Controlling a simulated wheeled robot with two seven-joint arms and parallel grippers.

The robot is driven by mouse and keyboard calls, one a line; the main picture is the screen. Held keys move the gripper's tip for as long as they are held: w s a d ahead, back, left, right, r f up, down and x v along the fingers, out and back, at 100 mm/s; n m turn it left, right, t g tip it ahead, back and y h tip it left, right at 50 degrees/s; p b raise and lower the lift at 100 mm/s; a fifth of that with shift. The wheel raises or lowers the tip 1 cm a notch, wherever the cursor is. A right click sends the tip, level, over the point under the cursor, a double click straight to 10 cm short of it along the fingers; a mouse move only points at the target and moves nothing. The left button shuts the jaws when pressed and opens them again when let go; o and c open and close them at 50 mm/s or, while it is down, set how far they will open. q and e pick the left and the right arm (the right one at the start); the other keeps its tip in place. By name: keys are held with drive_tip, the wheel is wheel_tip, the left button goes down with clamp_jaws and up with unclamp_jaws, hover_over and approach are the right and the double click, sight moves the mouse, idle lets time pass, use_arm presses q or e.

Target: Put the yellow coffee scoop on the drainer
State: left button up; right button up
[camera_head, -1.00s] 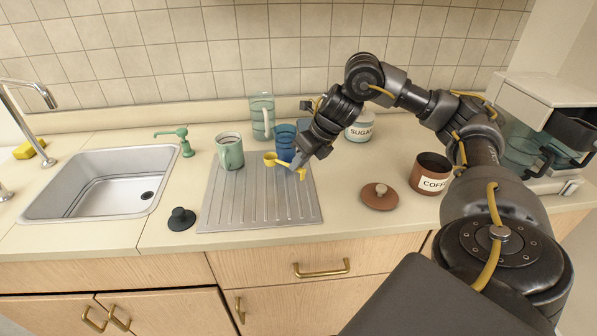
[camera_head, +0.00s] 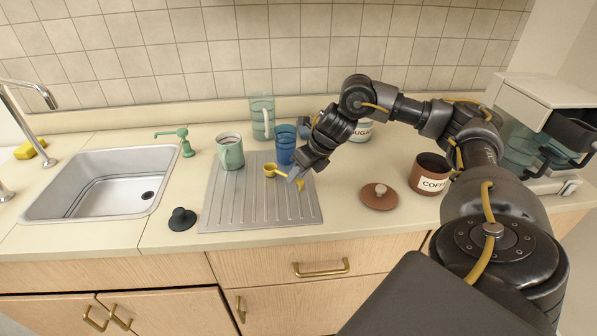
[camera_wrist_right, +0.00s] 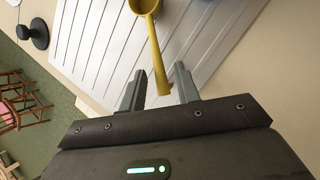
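The yellow coffee scoop (camera_head: 270,170) is at the right part of the metal drainer (camera_head: 235,200), its bowl to the left and its handle running toward my right gripper. It appears to lie on the ribbed surface. My right gripper (camera_head: 295,177) is low over the drainer's right side. In the right wrist view the two fingers (camera_wrist_right: 160,88) are apart, with the scoop's handle (camera_wrist_right: 155,60) between them and gaps on both sides. The scoop's bowl is cut off by the top edge there. My left gripper is not in view.
A green mug (camera_head: 230,152) and a blue cup (camera_head: 285,145) stand at the drainer's back. A black stopper (camera_head: 181,219) lies left of it, beside the sink (camera_head: 110,185). A brown lid (camera_head: 379,196) and coffee canister (camera_head: 431,174) stand right. The drainer's front left is clear.

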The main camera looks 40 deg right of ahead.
drive_tip(key=shift+o, duration=0.3)
drive_tip(key=shift+r, duration=0.15)
drive_tip(key=p+v, duration=0.1)
drive_tip(key=v, duration=1.1)
